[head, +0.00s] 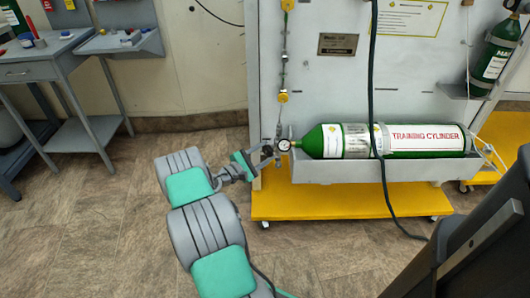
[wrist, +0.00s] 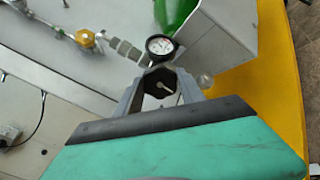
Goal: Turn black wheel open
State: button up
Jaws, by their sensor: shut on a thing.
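My gripper (head: 264,155) is at the left end of the green training cylinder (head: 341,141), which lies on its side in a grey tray. In the wrist view the two fingers of my gripper (wrist: 160,88) are shut on the black wheel (wrist: 160,84), one on each side. The wheel is dark and faceted, with a light mark at its middle. A round white gauge (wrist: 160,45) sits just beyond it and also shows in the head view (head: 284,145). In the head view the wheel is too small and hidden by the gripper to make out.
The tray (head: 370,170) is fixed to a grey panel on a yellow wheeled base (head: 330,203). A dark hose (head: 372,80) hangs in front of the cylinder. A grey workbench (head: 45,65) stands at the left. The floor between is clear.

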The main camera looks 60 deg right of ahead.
dwell(0.4)
jog(key=o, duration=1.4)
jog(key=shift+c, duration=0.2)
jog(key=shift+f+b, duration=0.15)
jog(key=shift+b, duration=0.25)
